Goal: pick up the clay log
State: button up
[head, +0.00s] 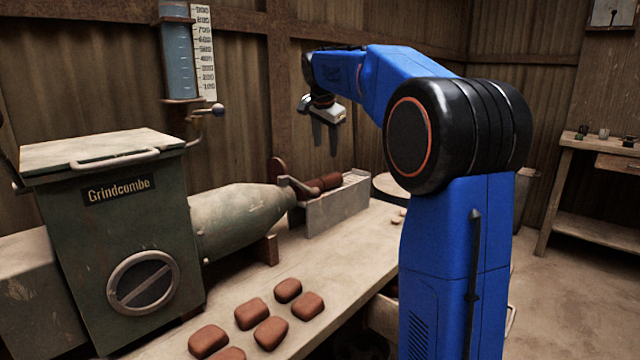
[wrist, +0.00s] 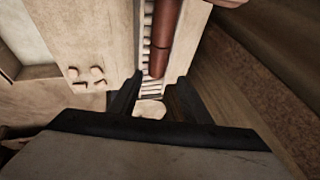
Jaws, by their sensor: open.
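The clay log (head: 328,182) is a red-brown cylinder lying in a pale trough (head: 340,205) at the press nozzle. In the wrist view the log (wrist: 165,35) lies lengthwise on pale rollers (wrist: 147,30), with a dark seam across it. Part of its length runs out of the top of that view. My gripper (head: 325,145) hangs above the trough with its fingers pointing down, apart from the log. In the wrist view my gripper (wrist: 160,82) is open and empty, and the log's near end shows just beyond the fingertips.
The green press (head: 115,235) and its cone (head: 240,215) stand left of the trough. A lever (head: 298,186) sits at the nozzle. Several clay blocks (head: 271,332) lie on the bench front. Small pale pieces (wrist: 85,77) lie beside the trough. A side table (head: 590,153) stands far right.

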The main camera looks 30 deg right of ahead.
aim_at(328, 176)
jog(key=x, duration=1.5)
jog(key=shift+d+f, duration=0.1)
jog(key=shift+f, duration=0.25)
jog(key=c, duration=1.1)
jog(key=shift+o, duration=0.2)
jog(key=shift+r, duration=0.2)
